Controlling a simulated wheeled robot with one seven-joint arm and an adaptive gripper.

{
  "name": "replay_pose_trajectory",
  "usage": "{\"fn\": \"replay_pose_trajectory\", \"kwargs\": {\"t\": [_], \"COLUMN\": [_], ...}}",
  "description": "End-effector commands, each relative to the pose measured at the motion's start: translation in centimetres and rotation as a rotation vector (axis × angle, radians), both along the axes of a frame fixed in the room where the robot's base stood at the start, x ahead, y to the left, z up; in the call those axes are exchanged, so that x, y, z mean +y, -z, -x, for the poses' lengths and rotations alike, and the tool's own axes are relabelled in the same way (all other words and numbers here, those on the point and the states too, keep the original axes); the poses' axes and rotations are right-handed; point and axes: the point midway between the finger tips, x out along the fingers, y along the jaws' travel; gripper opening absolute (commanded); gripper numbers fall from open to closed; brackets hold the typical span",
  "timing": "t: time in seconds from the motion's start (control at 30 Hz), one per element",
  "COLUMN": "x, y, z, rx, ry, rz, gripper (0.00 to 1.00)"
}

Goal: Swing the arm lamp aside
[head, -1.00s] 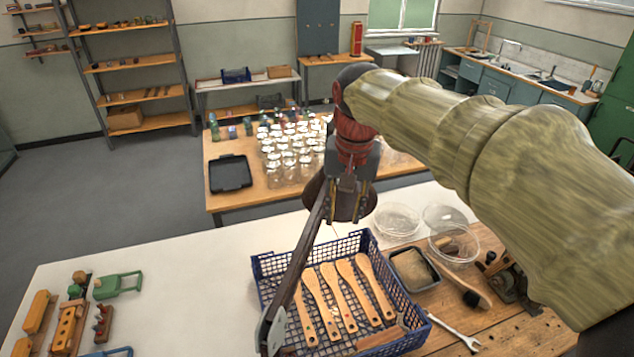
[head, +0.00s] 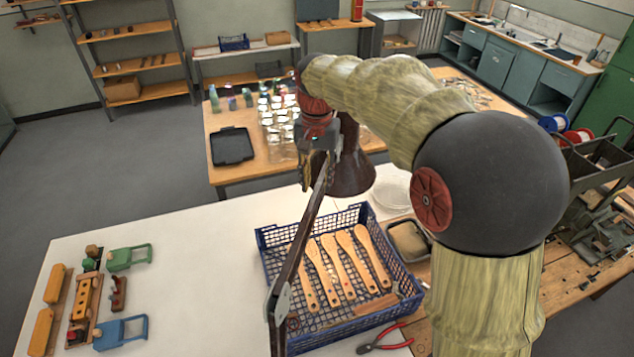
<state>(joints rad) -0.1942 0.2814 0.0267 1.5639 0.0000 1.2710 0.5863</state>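The arm lamp is dark brown. Its long thin arm (head: 298,245) slants up from a pale joint (head: 280,304) at the basket's left front, across the basket's left side. Its cone-shaped shade (head: 352,170) hangs at the upper end, open side down, beyond the basket's back rim. My gripper (head: 318,178) is at the upper end of the lamp arm, just left of the shade. It overlaps the lamp there in the picture. Its fingers are small and partly lost against the lamp, so whether they close on it is unclear.
A blue basket (head: 263,246) holding several wooden brush handles (head: 342,265) stands under the lamp. Red-handled pliers (head: 385,345) lie in front. The white tabletop (head: 200,240) left of the basket is clear. My arm hides much at right.

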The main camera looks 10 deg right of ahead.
Motion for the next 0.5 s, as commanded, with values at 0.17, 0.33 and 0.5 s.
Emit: {"fn": "replay_pose_trajectory", "kwargs": {"t": [0.17,0.33,0.5], "x": [-0.02,-0.02,-0.02], "y": [1.10,1.25,1.23], "z": [0.01,0.02,0.01], "rx": [-0.001,-0.001,-0.001], "ry": [0.000,0.000,0.000], "rz": [0.000,-0.001,-0.001], "gripper": [0.31,0.31,0.27]}}
